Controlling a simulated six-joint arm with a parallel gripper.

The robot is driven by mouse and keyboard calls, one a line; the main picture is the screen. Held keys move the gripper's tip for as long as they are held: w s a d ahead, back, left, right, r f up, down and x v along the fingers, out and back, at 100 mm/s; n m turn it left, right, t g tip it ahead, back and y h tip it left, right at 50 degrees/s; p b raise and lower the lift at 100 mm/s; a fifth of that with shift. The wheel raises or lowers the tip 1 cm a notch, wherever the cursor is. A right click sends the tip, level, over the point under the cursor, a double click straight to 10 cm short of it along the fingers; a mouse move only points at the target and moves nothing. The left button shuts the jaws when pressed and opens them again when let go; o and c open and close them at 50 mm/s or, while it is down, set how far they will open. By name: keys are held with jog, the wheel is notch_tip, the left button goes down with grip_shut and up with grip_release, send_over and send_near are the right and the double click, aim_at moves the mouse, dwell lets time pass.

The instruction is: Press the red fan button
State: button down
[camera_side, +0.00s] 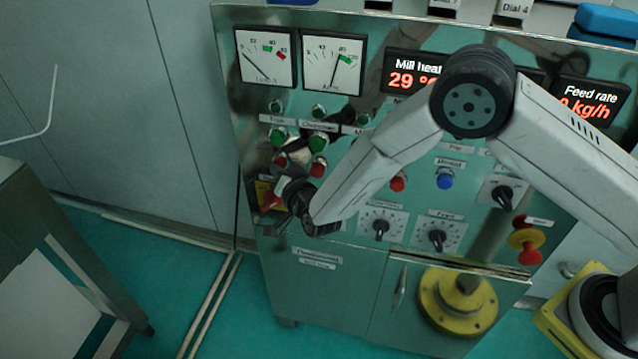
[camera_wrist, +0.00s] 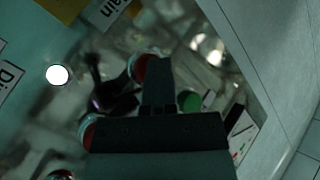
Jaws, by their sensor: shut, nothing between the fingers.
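The red fan button (camera_side: 280,160) is in the leftmost column of the panel, below the green fan button (camera_side: 278,135). In the wrist view the red fan button (camera_wrist: 139,68) shows as a red disc partly hidden behind my fingertips. My gripper (camera_side: 288,183) is shut and empty, close in front of the panel's lower left part. In the wrist view its fingertips (camera_wrist: 158,66) overlap the right side of the red fan button. I cannot tell whether they touch it. The green fan button (camera_wrist: 190,101) lies to the right of the fingers.
A second red button (camera_side: 318,167) sits just right of the fan column; it also shows in the wrist view (camera_wrist: 87,132). A yellow-backed main switch (camera_side: 265,194) lies below the fan buttons. Dials (camera_side: 381,226) and a red emergency knob (camera_side: 530,254) are further right.

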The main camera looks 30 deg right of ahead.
jog(key=shift+a, duration=0.1)
jog(key=shift+s+a, duration=0.5)
jog(key=shift+s, duration=0.1)
jog(key=shift+s+a, duration=1.8)
dwell(0.3)
